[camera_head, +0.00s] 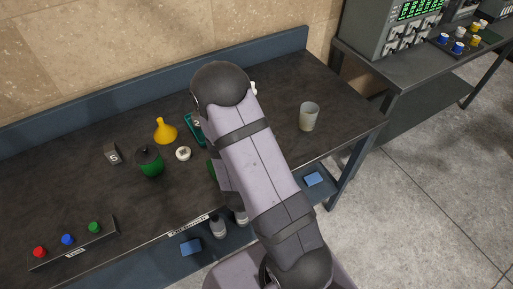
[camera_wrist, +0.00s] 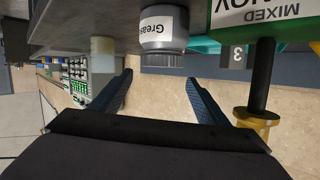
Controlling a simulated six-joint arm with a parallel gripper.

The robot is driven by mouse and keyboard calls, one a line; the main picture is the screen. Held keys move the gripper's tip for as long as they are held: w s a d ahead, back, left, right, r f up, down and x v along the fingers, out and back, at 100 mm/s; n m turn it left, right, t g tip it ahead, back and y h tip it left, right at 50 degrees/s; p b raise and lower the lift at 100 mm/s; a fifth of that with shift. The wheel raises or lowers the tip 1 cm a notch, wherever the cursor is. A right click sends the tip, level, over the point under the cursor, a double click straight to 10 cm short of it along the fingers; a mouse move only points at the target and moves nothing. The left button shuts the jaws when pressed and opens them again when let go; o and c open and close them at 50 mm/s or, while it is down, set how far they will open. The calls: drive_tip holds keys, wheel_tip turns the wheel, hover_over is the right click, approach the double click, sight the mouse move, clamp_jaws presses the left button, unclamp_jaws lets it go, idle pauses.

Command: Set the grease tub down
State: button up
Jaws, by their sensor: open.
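The grease tub (camera_wrist: 163,26) shows at the top middle of the wrist view. It has a white label reading "Grease" and a grey ribbed end. The wrist view looks upside down, with the dark bench top (camera_wrist: 75,18) along the upper edge. My gripper (camera_wrist: 160,77) is open, with its two blue fingers spread wide. The tub lies beyond the fingertips, with nothing held between them.
A frosted cup (camera_head: 309,117) stands right of my arm on the bench. Left are a yellow funnel (camera_head: 165,132), a dark green pot (camera_head: 150,161), a small white round item (camera_head: 183,153) and a button box (camera_head: 75,243). A green container (camera_wrist: 262,22) is close right of the tub.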

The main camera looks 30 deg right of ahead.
drive_tip(key=shift+a+f+n+g+y, duration=0.3)
drive_tip(key=shift+f+n+y, duration=0.1)
drive_tip(key=shift+f, duration=0.4)
drive_tip(key=shift+s+a+f+n, duration=0.1)
drive_tip(key=shift+s+f+n, duration=0.15)
drive_tip(key=shift+f+n, duration=0.1)
drive_tip(key=shift+x, duration=1.1)
drive_tip(key=shift+w+d+f+p, duration=0.2)
drive_tip(key=shift+w+d+p, duration=0.15)
drive_tip(key=shift+w+d, duration=0.1)
drive_tip(key=shift+p+x, duration=0.8)
drive_tip(key=shift+x, duration=1.15)
drive_tip(key=shift+a+f, duration=0.1)
drive_tip(key=shift+f, duration=0.1)
drive_tip(key=c, duration=1.5)
drive_tip(key=shift+r, duration=0.15)
